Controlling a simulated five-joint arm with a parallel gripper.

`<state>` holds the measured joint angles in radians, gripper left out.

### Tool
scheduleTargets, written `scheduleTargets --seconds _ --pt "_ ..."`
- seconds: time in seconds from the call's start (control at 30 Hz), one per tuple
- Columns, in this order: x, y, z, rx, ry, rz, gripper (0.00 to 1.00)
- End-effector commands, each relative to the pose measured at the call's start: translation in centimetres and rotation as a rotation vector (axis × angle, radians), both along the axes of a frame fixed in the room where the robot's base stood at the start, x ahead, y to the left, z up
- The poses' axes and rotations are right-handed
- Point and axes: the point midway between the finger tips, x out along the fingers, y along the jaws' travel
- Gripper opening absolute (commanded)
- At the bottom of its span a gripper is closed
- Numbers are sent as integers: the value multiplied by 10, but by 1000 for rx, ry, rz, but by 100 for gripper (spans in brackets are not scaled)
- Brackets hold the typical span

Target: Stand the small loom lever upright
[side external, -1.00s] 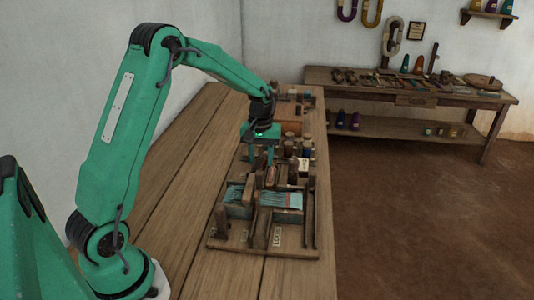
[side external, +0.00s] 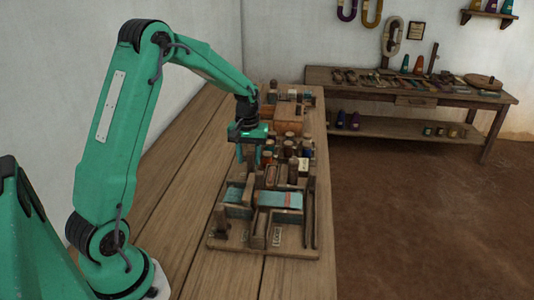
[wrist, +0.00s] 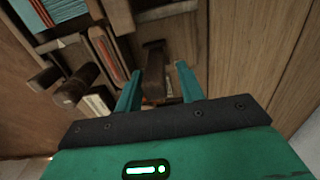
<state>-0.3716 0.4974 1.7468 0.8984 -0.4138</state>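The small loom (side external: 240,247) is a wooden frame with teal thread sections on the long table. In the wrist view a short dark wooden piece, which looks like the lever (wrist: 154,62), stands out between my two fingers. Its tilt is hard to judge from this angle. My gripper (side external: 249,166) points down above the left part of the loom. In the wrist view my gripper (wrist: 160,78) has its teal fingers apart, with gaps visible on both sides of the wooden piece. The lever cannot be picked out clearly in the side view.
Teal threads (wrist: 62,8) and a wooden peg (wrist: 76,86) lie left of the fingers in the wrist view. Bobbins and a wooden box (side external: 290,118) crowd the table beyond the loom. The tabletop (side external: 165,185) left of the loom is bare.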

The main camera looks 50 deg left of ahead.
Motion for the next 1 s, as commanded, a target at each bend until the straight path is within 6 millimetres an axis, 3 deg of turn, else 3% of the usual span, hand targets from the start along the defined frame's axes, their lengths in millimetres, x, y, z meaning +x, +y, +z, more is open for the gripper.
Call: scheduleTargets --seconds 1.0 --pt "5 -4 0 0 -1 0 38"
